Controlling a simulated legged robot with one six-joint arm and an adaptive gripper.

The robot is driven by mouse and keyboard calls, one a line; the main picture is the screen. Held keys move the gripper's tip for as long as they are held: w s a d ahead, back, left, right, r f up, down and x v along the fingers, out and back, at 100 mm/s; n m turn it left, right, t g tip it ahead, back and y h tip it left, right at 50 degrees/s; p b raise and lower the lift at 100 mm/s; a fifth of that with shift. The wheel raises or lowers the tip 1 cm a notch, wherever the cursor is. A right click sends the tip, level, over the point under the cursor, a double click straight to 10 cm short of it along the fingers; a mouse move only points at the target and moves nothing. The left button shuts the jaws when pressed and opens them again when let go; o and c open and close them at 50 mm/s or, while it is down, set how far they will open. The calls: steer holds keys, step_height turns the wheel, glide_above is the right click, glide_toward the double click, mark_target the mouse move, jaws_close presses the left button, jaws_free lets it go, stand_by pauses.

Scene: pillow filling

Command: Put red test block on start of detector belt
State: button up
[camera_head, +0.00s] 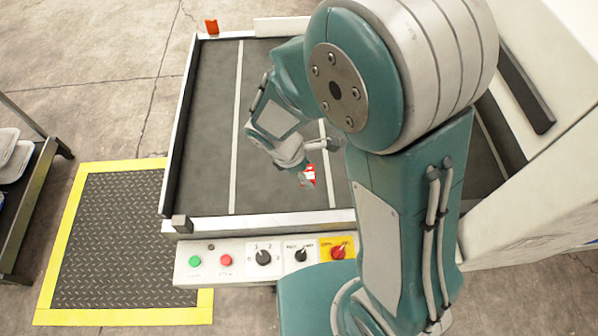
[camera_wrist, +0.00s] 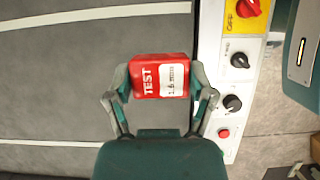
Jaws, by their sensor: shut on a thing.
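The red test block (camera_wrist: 150,76) has a white label and the word TEST; in the wrist view it sits between the two fingers of my gripper (camera_wrist: 158,90). My gripper is shut on it. In the head view my gripper (camera_head: 303,174) is over the dark detector belt (camera_head: 207,150), near its front edge, and a small part of the red block (camera_head: 309,177) shows there. I cannot tell whether the block touches the belt. My arm hides part of the belt.
A control panel (camera_head: 225,262) with buttons and knobs runs along the belt's front edge. A large pale housing (camera_head: 545,190) stands on the right. A yellow-edged floor mat (camera_head: 110,235) lies at the left, beside a dark rack (camera_head: 35,190) with pale items. The belt's left part is clear.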

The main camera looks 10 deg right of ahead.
steer(key=w+f, duration=0.2)
steer(key=f, duration=0.1)
steer(key=w+f, duration=0.1)
steer(key=shift+w+a+f, duration=0.2)
steer(key=shift+w+f, duration=0.15)
steer(key=shift+f, duration=0.05)
steer(key=shift+w+a+f, duration=0.15)
steer(key=shift+a+f, duration=0.05)
steer(key=shift+f, duration=0.75)
steer(key=shift+w+a+f, duration=0.1)
steer(key=shift+a+f, duration=0.1)
steer(key=shift+f, duration=0.7)
steer(key=shift+d+f, duration=0.1)
steer(key=shift+d, duration=0.1)
steer(key=o, duration=1.1)
steer(key=shift+a, duration=0.1)
